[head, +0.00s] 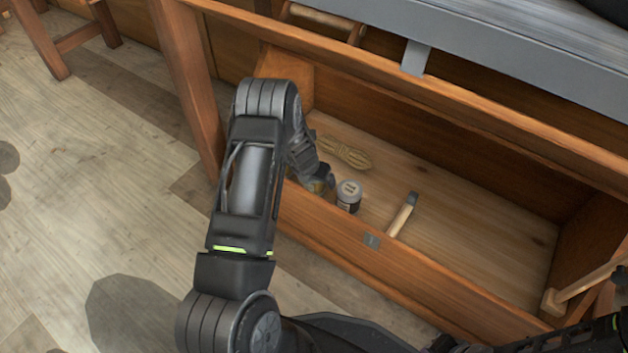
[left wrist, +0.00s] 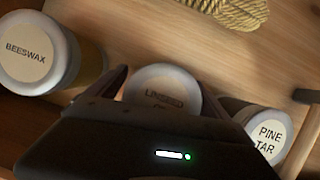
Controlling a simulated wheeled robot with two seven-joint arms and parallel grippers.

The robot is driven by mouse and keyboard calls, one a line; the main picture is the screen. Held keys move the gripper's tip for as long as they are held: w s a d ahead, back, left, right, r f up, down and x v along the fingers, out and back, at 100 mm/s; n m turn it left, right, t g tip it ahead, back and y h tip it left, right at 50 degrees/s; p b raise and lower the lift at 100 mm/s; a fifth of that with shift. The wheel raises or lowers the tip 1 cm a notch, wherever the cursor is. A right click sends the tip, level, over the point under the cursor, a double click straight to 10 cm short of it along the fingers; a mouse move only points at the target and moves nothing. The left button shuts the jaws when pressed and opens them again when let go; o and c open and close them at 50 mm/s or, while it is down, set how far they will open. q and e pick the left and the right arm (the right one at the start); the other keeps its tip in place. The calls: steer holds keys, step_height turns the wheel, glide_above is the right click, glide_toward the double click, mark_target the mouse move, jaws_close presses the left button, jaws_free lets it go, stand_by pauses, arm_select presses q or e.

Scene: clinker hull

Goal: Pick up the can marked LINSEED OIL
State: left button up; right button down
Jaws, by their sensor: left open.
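The can marked LINSEED, with its second word partly hidden, shows its pale round lid (left wrist: 162,88) in the left wrist view. My left gripper (left wrist: 162,92) is open, with a finger on each side of this can; I cannot tell whether they touch it. The gripper body hides the can's near side. In the head view my left gripper (head: 322,180) is down inside the wooden drawer (head: 470,235), and the linseed can cannot be made out clearly behind it.
A BEESWAX can (left wrist: 32,52) stands left of the gripper, and a PINE TAR can (left wrist: 266,134) close on its right. A coiled rope (head: 345,152) lies behind. A wooden-handled tool (head: 402,217) lies farther right; the drawer's right part is bare.

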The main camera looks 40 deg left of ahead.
stand_by(0.3)
arm_select(q)
jaws_close()
stand_by(0.9)
